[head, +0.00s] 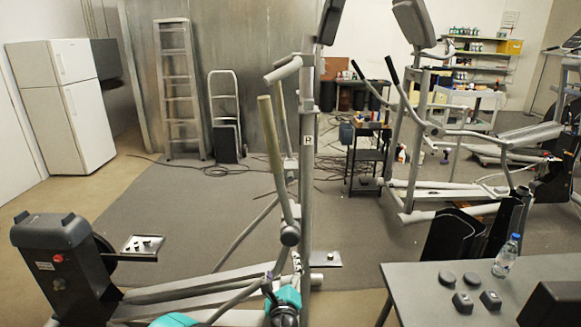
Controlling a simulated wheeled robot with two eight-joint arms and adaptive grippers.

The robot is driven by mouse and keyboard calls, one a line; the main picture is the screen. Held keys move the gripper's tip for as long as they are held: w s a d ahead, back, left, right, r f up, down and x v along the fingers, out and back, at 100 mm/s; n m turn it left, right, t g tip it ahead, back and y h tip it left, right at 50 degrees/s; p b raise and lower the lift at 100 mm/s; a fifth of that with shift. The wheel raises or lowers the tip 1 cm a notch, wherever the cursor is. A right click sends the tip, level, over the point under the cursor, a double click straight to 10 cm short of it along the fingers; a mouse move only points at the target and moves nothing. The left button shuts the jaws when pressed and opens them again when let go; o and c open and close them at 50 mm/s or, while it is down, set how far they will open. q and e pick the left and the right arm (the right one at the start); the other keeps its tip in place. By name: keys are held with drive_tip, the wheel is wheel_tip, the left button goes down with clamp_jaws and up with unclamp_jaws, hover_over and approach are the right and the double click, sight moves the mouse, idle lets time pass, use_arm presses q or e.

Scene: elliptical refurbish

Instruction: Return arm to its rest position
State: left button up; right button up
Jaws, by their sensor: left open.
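My left arm shows at the bottom edge, with teal and black parts. Its gripper (276,291) is small and dark, in front of the lower frame of the near elliptical machine (306,190). The gripper is open, and I see nothing held in it. I cannot tell whether it touches the frame. The machine stands upright, with a pale handle lever (275,155) and a black and grey drive housing (62,262) at lower left. My right gripper is not in view.
A grey table (420,290) at lower right holds a water bottle (506,257) and several small black parts (463,302). A second elliptical (420,190) stands behind it. A white fridge (63,105) and a ladder (177,85) are at the back left.

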use_arm(q)
drive_tip(key=s+a+r+n+g+y, duration=0.1)
drive_tip(key=s+a+r+n+g, duration=0.15)
drive_tip(key=s+a+n, duration=0.4)
drive_tip(key=s+a+r+n+g+y, duration=0.1)
drive_tip(key=s+a+n+g+y, duration=0.2)
drive_tip(key=a+n, duration=0.55)
drive_tip(key=s+f+n+g+h, duration=0.2)
drive_tip(key=s+n, duration=0.4)
drive_tip(key=s, duration=0.4)
drive_tip(key=s+f+n+g+h, duration=0.2)
drive_tip(key=s+n, duration=0.4)
drive_tip(key=s, duration=0.4)
drive_tip(key=shift+s+a+f+g+h, duration=0.25)
drive_tip(key=shift+f+g+h, duration=0.1)
drive_tip(key=shift+g+h, duration=0.2)
